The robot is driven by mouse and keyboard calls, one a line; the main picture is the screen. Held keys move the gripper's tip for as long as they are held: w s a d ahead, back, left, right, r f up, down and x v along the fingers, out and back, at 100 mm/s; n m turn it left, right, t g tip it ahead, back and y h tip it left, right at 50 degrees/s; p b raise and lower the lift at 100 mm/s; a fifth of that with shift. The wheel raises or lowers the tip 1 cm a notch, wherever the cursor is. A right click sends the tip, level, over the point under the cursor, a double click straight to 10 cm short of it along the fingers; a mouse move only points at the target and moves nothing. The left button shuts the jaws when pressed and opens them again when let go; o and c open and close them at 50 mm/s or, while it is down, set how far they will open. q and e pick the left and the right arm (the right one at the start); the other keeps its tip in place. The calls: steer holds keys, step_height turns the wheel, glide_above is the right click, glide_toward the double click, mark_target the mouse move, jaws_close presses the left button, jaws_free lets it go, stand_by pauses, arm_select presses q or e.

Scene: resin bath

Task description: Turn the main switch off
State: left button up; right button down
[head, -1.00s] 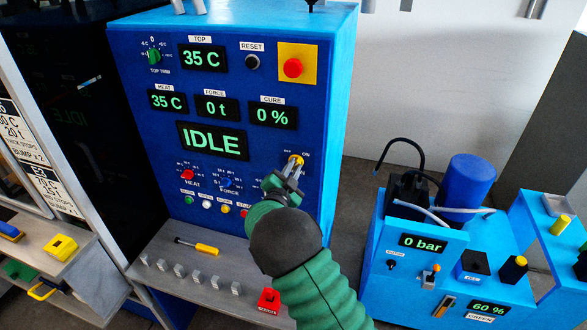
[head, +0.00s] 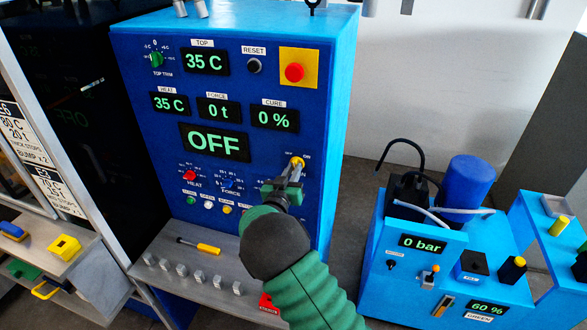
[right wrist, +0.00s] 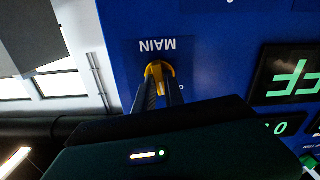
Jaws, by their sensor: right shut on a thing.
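The main switch (head: 297,162) is a yellow knob on the right side of the blue control panel (head: 265,100). In the right wrist view the yellow switch (right wrist: 158,72) sits below an upside-down MAIN label (right wrist: 157,46). My right gripper (head: 295,170) is shut on the switch, its fingers on either side of the knob. The gripper also shows in the right wrist view (right wrist: 162,90). The large display (head: 215,143) reads OFF. My left gripper is not in view.
A red emergency button (head: 294,72) on a yellow plate is above the switch. A shelf with a yellow-handled screwdriver (head: 208,249) and several grey blocks is below the panel. A blue pump unit (head: 400,280) stands to the right, across a floor gap.

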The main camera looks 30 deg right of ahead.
steer(key=shift+a+f+n+p, duration=0.15)
steer(key=shift+n+p, duration=0.45)
steer(key=shift+n, duration=1.2)
steer(key=shift+f+n+p, duration=0.2)
steer(key=shift+n+p, duration=0.4)
steer(key=shift+n, duration=1.2)
steer(key=c, duration=1.5)
jaws_free()
steer(key=shift+o, duration=0.3)
steer(key=shift+w+a+r, duration=0.1)
steer(key=shift+r, duration=0.05)
